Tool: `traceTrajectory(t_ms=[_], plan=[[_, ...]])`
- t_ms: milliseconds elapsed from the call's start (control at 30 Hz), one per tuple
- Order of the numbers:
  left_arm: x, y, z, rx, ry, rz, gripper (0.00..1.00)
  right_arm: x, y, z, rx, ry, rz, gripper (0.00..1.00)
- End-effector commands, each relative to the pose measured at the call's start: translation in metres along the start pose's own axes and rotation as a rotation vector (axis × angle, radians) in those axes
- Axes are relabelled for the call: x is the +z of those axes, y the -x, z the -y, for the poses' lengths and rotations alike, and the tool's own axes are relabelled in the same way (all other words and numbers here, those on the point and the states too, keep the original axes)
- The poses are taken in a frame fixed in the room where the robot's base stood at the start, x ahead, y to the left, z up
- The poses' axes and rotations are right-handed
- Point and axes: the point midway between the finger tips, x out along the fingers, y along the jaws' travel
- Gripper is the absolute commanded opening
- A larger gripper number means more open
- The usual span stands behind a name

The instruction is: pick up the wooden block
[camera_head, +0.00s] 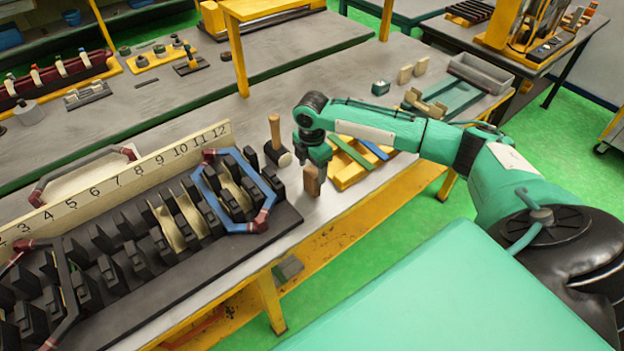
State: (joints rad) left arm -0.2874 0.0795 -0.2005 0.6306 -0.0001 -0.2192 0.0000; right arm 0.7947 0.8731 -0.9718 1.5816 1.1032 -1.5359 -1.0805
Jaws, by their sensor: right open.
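The small brown wooden block (312,184) stands upright on the grey workbench, right of the black stator. My right gripper (315,164) points down directly over the block, with its fingertips at the block's top end. The jaws are open. The gripper covers the block's upper part, and I cannot tell whether the fingers touch it. My left gripper is not in view.
A wooden-handled mallet (275,133) stands just left of the gripper. A yellow tray (346,177) with coloured strips lies to the right. The stator (135,262), with blue and black coil frames and a numbered strip (120,178) behind, fills the left.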

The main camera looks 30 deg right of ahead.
Motion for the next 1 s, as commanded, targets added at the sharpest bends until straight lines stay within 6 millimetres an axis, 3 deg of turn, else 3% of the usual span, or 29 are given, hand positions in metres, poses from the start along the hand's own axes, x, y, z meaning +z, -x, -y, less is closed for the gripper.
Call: traceTrajectory(t_ms=[33, 200, 467, 800, 1000], plan=[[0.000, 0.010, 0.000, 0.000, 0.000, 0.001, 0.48, 0.000, -0.003, 0.001, -0.002, -0.001, 0.000, 0.69], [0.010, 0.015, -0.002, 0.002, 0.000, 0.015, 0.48, 0.000, -0.026, 0.001, 0.000, -0.001, -0.001, 0.69], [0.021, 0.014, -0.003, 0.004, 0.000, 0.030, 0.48, 0.000, -0.031, 0.000, 0.001, -0.001, 0.000, 0.69], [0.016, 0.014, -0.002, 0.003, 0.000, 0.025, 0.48, 0.000, -0.031, 0.000, 0.001, -0.001, 0.000, 0.07], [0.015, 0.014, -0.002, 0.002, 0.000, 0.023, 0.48, 0.000, -0.031, 0.000, 0.002, -0.001, 0.000, 0.07]])
